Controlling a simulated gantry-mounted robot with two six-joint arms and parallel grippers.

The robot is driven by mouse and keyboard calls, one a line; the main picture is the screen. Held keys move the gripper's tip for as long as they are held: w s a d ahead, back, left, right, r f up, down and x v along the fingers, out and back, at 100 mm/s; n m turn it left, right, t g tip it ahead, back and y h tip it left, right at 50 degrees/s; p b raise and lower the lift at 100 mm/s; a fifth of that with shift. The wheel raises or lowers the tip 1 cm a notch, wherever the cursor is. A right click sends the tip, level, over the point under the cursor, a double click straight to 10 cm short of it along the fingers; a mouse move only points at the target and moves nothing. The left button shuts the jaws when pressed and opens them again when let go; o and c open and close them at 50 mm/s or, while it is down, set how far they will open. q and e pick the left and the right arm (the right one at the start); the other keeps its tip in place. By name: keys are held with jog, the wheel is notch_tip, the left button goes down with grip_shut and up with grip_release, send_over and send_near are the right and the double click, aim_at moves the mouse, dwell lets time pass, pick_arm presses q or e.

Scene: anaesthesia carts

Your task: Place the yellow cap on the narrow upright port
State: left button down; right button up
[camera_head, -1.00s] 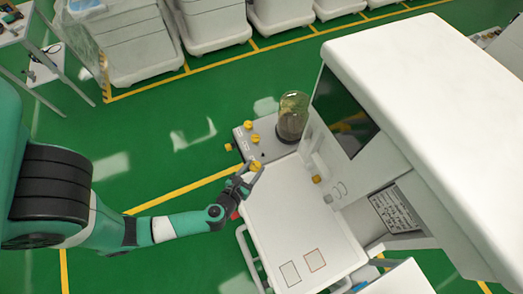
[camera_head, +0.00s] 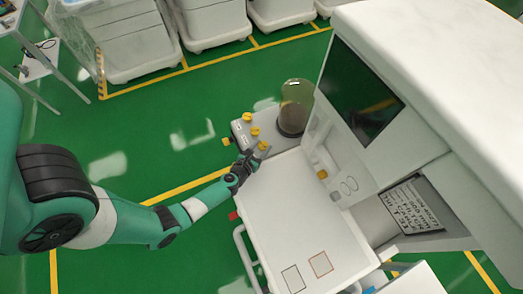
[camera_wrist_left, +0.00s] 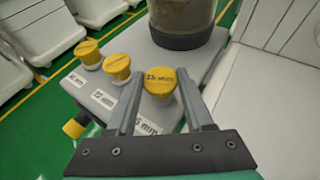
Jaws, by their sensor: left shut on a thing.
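My left gripper (camera_head: 255,153) is shut on a yellow cap (camera_wrist_left: 160,84). The cap shows between its two fingertips in the left wrist view (camera_wrist_left: 158,98) and at the near end of the grey block (camera_head: 240,131) in the head view. Two other yellow caps (camera_wrist_left: 88,50) (camera_wrist_left: 118,66) sit in a row on the block's top, behind white labels with mm sizes. The held cap is in line with them, behind a label (camera_wrist_left: 146,128) partly covered by a finger. The port under the held cap is hidden, so I cannot tell whether the cap touches it. My right gripper is out of view.
A clear dome canister (camera_head: 295,107) stands close behind the block. A yellow knob (camera_wrist_left: 75,127) sticks out of the block's side. The white worktop (camera_head: 290,215) is clear beside the block. The machine's screen housing (camera_head: 350,95) rises to the right.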

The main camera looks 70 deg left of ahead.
pick_arm(q)
jog(key=shift+f, duration=0.25)
jog(key=shift+c, duration=1.4)
grip_release()
jog(key=shift+r, duration=0.15)
jog(key=shift+s+d+r+p, duration=0.1)
jog(key=shift+r+p, duration=0.1)
jog(key=shift+p, duration=0.2)
jog(key=p+v, duration=0.2)
jog(key=v, duration=0.9)
jog(key=shift+s+d, duration=0.2)
jog(key=shift+s, duration=0.1)
